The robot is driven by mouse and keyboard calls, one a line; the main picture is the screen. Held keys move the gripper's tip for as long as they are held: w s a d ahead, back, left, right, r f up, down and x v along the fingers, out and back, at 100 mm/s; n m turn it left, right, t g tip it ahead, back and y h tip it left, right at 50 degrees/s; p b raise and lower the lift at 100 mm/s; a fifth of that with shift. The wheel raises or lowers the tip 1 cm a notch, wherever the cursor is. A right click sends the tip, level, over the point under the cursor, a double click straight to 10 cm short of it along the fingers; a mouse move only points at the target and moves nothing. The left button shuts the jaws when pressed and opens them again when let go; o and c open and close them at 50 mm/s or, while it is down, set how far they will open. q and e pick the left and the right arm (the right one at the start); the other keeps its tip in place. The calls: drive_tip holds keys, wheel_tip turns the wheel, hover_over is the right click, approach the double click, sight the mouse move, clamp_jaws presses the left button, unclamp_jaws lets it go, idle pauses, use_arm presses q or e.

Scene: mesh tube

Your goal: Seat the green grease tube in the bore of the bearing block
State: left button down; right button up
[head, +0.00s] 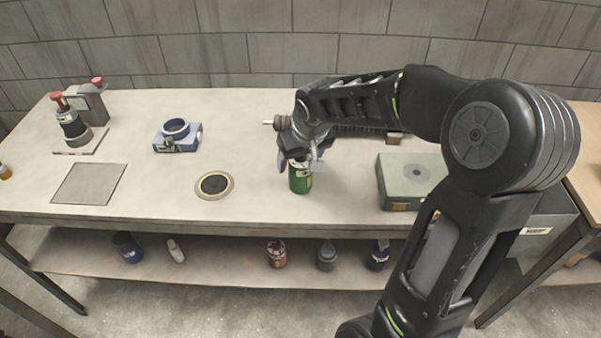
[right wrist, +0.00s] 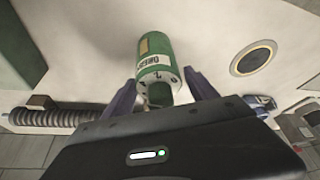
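The green grease tube (head: 300,180) stands upright on the bench, right of the middle. The right wrist view shows its green body with a white label and a pale end (right wrist: 155,58). My right gripper (head: 300,160) is over the tube from above, its fingers on either side. In the right wrist view the gripper (right wrist: 160,80) is open, with narrow gaps beside the tube's end. The blue bearing block (head: 190,144), with a round ring-shaped bore on top, sits at the back left. It shows partly in the right wrist view (right wrist: 262,102). My left gripper is out of view.
A round dark pad with a tan rim (head: 214,186) lies between block and tube. A pale green box (head: 408,178) stands at right. Bench front is clear.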

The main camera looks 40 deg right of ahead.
drive_tip(key=c, duration=1.3)
drive_tip(key=shift+r, duration=0.1)
wheel_tip(320, 180, up, 10)
drive_tip(key=shift+f, duration=0.1)
idle(0.4)
